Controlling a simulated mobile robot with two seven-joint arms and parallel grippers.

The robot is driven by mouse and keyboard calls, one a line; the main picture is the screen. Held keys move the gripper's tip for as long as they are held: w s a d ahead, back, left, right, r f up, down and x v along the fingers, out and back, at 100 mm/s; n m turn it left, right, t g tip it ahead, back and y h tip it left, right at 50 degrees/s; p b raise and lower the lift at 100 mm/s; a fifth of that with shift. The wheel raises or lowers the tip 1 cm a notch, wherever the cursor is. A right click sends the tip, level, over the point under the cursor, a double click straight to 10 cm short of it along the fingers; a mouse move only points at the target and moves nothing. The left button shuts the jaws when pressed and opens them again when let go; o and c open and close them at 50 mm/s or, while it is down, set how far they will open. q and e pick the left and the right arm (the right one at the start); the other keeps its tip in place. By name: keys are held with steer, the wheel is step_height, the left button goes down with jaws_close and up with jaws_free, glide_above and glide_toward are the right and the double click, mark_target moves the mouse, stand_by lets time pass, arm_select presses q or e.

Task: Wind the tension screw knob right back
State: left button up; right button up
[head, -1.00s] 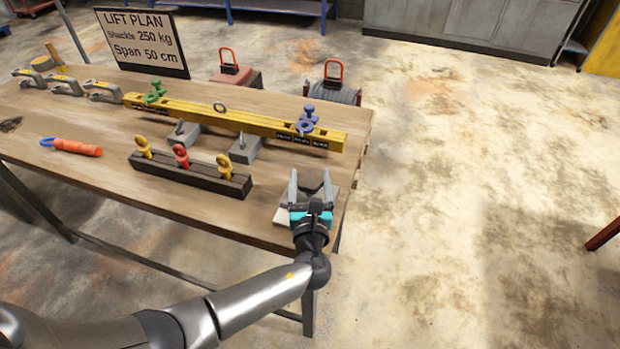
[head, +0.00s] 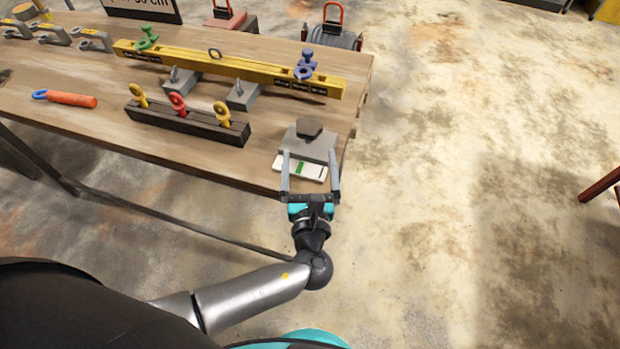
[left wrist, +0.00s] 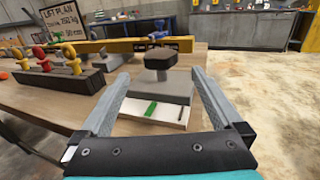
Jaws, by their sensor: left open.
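The tension screw knob (head: 309,127) is a dark, many-sided knob on top of a grey block (head: 307,146) near the table's right end. It also shows in the left wrist view (left wrist: 160,61). A white strip with a green mark (head: 301,168) lies at the front of the block. My left gripper (head: 310,160) is open and empty. Its fingers stand either side of the strip and the block's near part, and the knob lies beyond the fingertips. The left wrist view shows both open fingers (left wrist: 158,84) with the knob ahead between them. My right gripper is not in view.
A dark rack with yellow and red eye bolts (head: 187,122) stands left of the block. A yellow spreader beam (head: 230,67) lies behind it on grey stands. An orange-handled tool (head: 70,99) lies far left.

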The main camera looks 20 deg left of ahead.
arm_select(q)
steer(key=v, duration=0.5)
steer(key=shift+s, duration=0.2)
